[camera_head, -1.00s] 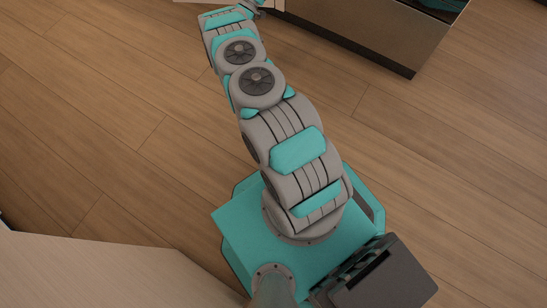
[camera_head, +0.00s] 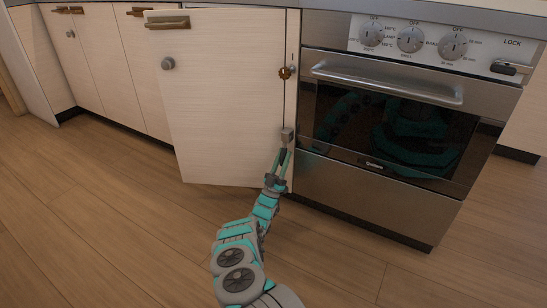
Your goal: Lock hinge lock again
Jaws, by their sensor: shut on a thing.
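A pale cabinet door (camera_head: 222,110) stands ajar left of the oven, its hinge side along the oven's left edge. A small brass-coloured round piece (camera_head: 285,73), with a thin upright pin or slot above it, sits at that hinge edge; it may be the hinge lock. Lower on the same edge is a small grey block (camera_head: 287,134). My gripper (camera_head: 285,153) reaches up from below and is shut on this grey block. The fingertips are small, so the exact contact is hard to see. The brass piece is above my gripper and apart from it.
The oven (camera_head: 385,120) stands just right, with a bar handle (camera_head: 385,82), several dials and a switch marked LOCK (camera_head: 509,68). The door has a grey round knob (camera_head: 168,63) and a bar handle (camera_head: 167,22). More cabinets (camera_head: 110,70) are left. Wooden floor (camera_head: 110,240) is clear.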

